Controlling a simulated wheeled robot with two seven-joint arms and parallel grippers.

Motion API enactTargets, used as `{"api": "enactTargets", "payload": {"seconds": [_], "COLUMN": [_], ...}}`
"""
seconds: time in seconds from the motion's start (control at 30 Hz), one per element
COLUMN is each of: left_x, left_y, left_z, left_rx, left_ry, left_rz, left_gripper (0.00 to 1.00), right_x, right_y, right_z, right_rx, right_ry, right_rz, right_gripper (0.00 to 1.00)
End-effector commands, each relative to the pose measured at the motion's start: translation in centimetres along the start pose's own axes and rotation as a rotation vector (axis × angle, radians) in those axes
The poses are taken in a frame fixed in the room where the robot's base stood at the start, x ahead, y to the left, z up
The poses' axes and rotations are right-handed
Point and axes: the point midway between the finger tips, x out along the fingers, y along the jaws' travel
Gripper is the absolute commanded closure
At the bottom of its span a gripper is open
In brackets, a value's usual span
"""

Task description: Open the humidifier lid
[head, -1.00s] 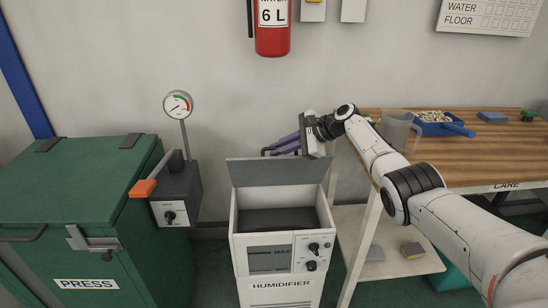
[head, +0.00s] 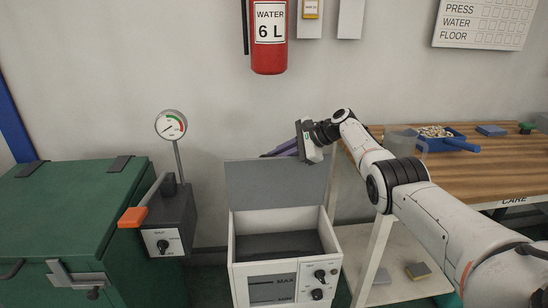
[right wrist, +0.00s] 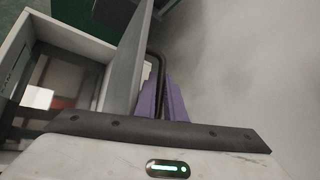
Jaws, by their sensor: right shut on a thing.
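The white humidifier (head: 237,275) stands low in the middle of the head view, its dark inner tray (head: 280,245) uncovered. Its grey lid (head: 277,184) is raised at the back edge and stands up, inner face showing. My right gripper (head: 282,150) is behind the lid's top edge, its purple fingers partly hidden by the lid. In the right wrist view, the purple fingers (right wrist: 178,100) are beside the black bar handle (right wrist: 158,72) on the outside of the lid (right wrist: 128,65). They are shut on the handle; the exact contact is partly hidden. My left gripper is out of view.
A gauge (head: 171,125) rises on a post. A wooden bench (head: 470,175) with a blue tray (head: 450,143) is at right, under my right arm.

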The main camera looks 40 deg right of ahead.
Motion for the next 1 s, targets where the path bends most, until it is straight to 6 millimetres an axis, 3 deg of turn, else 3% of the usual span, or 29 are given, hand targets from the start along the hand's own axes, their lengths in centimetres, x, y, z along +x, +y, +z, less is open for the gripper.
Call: {"api": "enactTargets", "payload": {"seconds": [0.17,0.2,0.3,0.67,1.0], "left_x": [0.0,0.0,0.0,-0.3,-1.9], "left_y": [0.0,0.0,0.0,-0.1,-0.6], "left_z": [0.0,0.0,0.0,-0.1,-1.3], "left_rx": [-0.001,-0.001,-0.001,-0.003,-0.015], "left_ry": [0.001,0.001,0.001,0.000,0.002], "left_rz": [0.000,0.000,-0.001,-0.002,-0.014], "left_gripper": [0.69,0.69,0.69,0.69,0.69], "right_x": [-0.1,-0.1,0.0,-0.1,-4.3], "right_y": [-0.4,-0.5,-0.4,0.0,-0.3], "right_z": [0.2,0.2,0.2,-0.1,0.1], "right_rx": [-0.001,0.000,0.000,0.003,-0.002], "right_ry": [-0.003,-0.003,-0.003,0.002,0.002], "right_rz": [-0.014,-0.015,-0.014,-0.004,-0.009], "right_gripper": [1.00,0.88,0.72,0.72,0.72]}}
